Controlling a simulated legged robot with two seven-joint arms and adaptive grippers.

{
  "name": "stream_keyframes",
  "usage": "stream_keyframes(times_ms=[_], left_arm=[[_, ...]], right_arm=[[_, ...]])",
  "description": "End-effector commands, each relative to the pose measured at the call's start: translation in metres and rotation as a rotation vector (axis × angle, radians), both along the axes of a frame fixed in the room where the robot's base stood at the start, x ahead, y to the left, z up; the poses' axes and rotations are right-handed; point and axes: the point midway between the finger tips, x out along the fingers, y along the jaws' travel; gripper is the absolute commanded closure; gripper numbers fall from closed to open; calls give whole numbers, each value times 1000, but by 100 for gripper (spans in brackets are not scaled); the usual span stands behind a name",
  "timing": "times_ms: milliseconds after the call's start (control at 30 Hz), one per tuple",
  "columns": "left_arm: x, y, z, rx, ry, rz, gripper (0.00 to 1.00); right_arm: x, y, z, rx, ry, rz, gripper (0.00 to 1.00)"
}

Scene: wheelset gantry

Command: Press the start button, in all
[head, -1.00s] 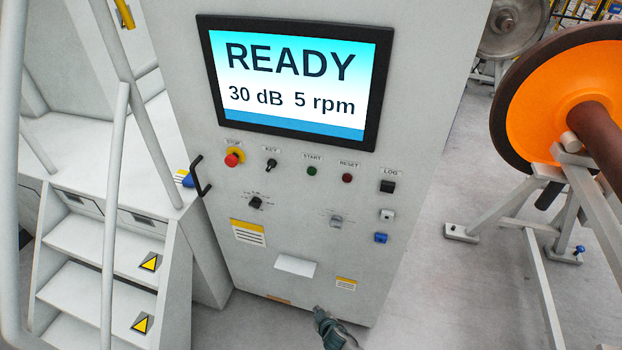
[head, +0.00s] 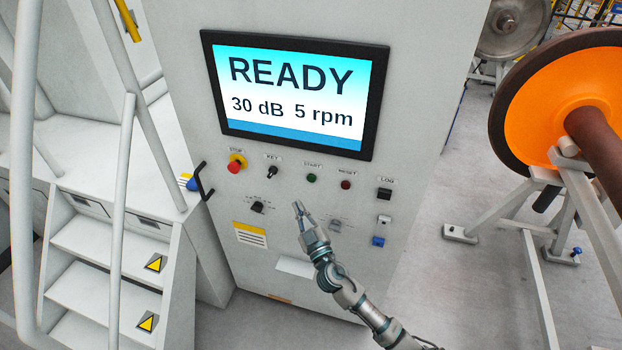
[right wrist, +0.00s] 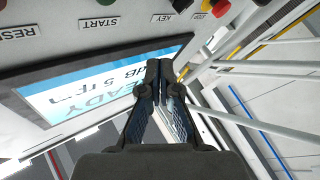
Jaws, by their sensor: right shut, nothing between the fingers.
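The green start button (head: 311,178) sits on the grey panel below its START label. Its lower edge also shows at the top of the right wrist view (right wrist: 106,4). My right gripper (head: 299,207) is shut and empty, fingers pointing up, a little below and left of the start button in the picture. It appears apart from the button; its exact distance from the panel cannot be told. In the right wrist view its closed fingers (right wrist: 158,70) point toward the panel. The screen (head: 292,92) reads READY, 30 dB, 5 rpm. My left gripper is not in view.
Close by on the panel are the red stop button (head: 234,167), the key switch (head: 272,172), the reset button (head: 345,184) and a black selector knob (head: 257,207). A black handle (head: 204,182) juts out at the panel's left edge. An orange wheel (head: 550,105) stands right.

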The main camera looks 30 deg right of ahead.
Motion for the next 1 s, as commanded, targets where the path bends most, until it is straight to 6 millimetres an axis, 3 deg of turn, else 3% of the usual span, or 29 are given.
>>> stream_keyframes(times_ms=[433, 1000], left_arm=[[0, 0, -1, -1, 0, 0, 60], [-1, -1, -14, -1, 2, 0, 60]], right_arm=[[7, -7, -1, -1, 2, 0, 100], [52, -61, -3, 1, 3, -2, 100]])
